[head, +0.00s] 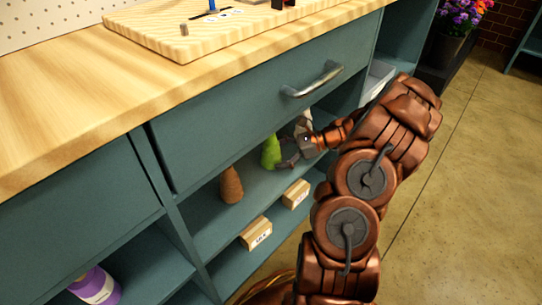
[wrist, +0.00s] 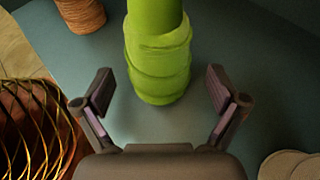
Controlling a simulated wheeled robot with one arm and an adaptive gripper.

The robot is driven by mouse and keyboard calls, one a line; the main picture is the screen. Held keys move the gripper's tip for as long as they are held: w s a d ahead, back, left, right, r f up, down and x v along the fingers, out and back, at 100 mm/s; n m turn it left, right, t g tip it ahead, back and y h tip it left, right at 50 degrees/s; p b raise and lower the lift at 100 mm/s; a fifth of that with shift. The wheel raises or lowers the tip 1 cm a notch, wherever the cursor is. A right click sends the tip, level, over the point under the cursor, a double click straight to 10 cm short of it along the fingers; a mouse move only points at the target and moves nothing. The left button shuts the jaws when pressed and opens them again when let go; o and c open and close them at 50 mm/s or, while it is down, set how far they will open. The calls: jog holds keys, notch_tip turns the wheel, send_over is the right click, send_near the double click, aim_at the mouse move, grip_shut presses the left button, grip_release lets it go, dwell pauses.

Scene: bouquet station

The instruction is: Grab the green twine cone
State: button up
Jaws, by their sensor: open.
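The green twine cone (head: 271,153) stands upright on the teal shelf below the drawer, between a brown cone and a pale one. In the wrist view the green cone (wrist: 158,55) is straight ahead, between and just beyond the fingertips. My gripper (wrist: 158,88) is open and empty, with a finger on each side of the cone's line and a gap to it. In the head view my gripper (head: 291,158) reaches into the shelf opening from the right, close to the green cone; its fingers are partly hard to make out.
The brown twine cone (head: 231,185) stands left of the green one; a pale cone (head: 303,122) is partly behind my gripper. The drawer with a metal handle (head: 314,80) is above. Small labelled boxes (head: 256,232) sit on the lower shelf. A wire basket (wrist: 35,130) is at left.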

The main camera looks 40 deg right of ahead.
jog(key=b+x, duration=0.1)
jog(key=x, duration=0.2)
jog(key=shift+r, duration=0.1)
jog(key=c, duration=1.3)
jog(key=shift+c, duration=0.2)
